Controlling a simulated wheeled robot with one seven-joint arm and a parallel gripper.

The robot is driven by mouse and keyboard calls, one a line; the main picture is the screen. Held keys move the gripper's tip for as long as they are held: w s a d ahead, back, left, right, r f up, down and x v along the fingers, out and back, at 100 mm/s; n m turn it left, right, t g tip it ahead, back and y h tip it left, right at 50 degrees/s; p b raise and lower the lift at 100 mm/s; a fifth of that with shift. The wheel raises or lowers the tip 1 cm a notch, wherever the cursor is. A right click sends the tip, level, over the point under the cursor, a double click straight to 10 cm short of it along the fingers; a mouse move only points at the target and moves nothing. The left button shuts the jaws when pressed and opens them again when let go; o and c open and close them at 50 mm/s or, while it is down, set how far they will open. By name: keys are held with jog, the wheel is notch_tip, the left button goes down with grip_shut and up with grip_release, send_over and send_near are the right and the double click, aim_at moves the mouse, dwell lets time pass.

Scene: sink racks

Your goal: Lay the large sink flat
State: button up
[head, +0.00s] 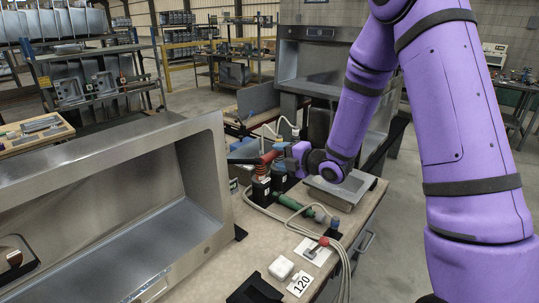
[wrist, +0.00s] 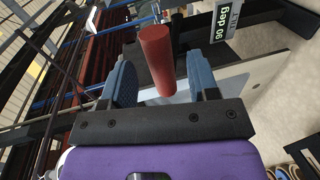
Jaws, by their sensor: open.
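The large steel sink (head: 205,160) stands tipped up on its side on the bench at the left of the head view, its hollow facing the bench front. My gripper (head: 281,158) is at a black-based lever unit (head: 261,188) right of the sink. A red handle (head: 268,157) is at my gripper. In the wrist view the red handle (wrist: 156,62) sits between the two blue fingers of my gripper (wrist: 161,75). The fingers are open, with a gap showing on both sides of the handle.
The bench (head: 235,262) also holds a green-handled tool (head: 295,205), hoses, a small red-knobbed lever (head: 323,241), a white block (head: 281,267) and a "120" card (head: 299,284). A grey plate-topped box (head: 340,188) stands at the right edge. Racks stand behind.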

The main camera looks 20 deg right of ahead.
jog(key=shift+x, duration=2.55)
grip_shut()
